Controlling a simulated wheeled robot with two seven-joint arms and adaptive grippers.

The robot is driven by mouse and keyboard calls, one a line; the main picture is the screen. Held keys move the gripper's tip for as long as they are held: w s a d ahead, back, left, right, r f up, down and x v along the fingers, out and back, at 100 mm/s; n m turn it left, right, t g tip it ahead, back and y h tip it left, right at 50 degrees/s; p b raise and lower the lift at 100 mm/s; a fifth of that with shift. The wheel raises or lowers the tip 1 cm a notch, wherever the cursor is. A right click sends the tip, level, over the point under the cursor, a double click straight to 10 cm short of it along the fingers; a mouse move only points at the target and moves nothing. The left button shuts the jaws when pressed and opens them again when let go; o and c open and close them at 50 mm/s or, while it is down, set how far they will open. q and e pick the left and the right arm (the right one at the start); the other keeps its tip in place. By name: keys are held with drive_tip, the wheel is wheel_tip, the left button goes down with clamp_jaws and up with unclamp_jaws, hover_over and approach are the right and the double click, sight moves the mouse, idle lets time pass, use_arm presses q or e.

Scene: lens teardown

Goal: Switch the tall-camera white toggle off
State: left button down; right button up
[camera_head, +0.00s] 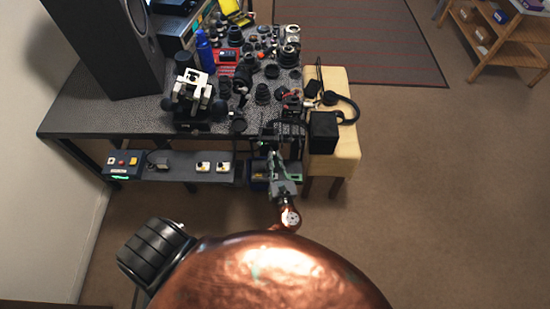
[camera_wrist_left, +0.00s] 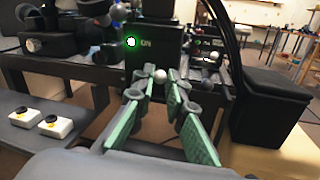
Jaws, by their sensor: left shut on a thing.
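The white toggle (camera_wrist_left: 159,76) shows as a small white ball on the front of a dark box (camera_wrist_left: 155,42) in the left wrist view. A lit green lamp (camera_wrist_left: 131,42) and the word ON are above and left of it. My left gripper (camera_wrist_left: 160,85), with green pads, is shut on the toggle, its fingertips on either side of the ball. In the head view my left gripper (camera_head: 272,157) reaches to the right front corner of the table; the toggle itself is too small to make out there. My right gripper is not in view.
The dark table (camera_head: 90,115) is crowded with lenses and camera parts. A beige stool (camera_head: 347,140) on the right bears a black box (camera_head: 323,131) and headphones (camera_head: 345,108). The low shelf (camera_head: 182,172) holds a control box (camera_head: 122,164) and two white button boxes (camera_head: 203,166).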

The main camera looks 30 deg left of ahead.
sight(271, 150)
use_arm(q)
drive_tip(key=m+t+h+p, duration=0.1)
drive_tip(key=s+a+m+t+h+p, duration=0.1)
drive_tip(key=h, duration=0.1)
drive_tip(key=shift+r+m+t+h, duration=0.1)
drive_tip(key=shift+m+t+h, duration=0.2)
drive_tip(key=shift+m, duration=0.1)
drive_tip(key=shift+s+a+m+t+h, duration=0.1)
drive_tip(key=shift+a+m+t+h, duration=0.1)
drive_tip(key=shift+m+t+h, duration=0.3)
drive_tip(key=shift+s+a+m+h, duration=0.15)
drive_tip(key=shift+m+h, duration=0.25)
drive_tip(key=shift+h, duration=0.4)
drive_tip(key=shift+s+a+f+m+t+h+b, duration=0.15)
drive_tip(key=shift+a+m+t+h+b, duration=0.1)
drive_tip(key=shift+m+h, duration=0.2)
drive_tip(key=shift+w+a+f+m+t+h+b, duration=0.1)
drive_tip(key=shift+f+m+t+h+b, duration=0.1)
drive_tip(key=shift+m+h, duration=0.25)
drive_tip(key=shift+s+a+m+h+b, duration=0.2)
drive_tip(key=shift+m+h+b, duration=0.3)
drive_tip(key=shift+h+b, duration=0.5)
drive_tip(key=shift+a+r+m+t+h+b, duration=0.15)
drive_tip(key=shift+a+m+h+b, duration=0.1)
drive_tip(key=shift+m+h+b, duration=0.5)
drive_tip(key=shift+a+m+t+h+b, duration=0.1)
drive_tip(key=shift+a+m+h+b, duration=0.15)
drive_tip(key=shift+h+b, duration=0.55)
drive_tip(key=shift+h, duration=0.25)
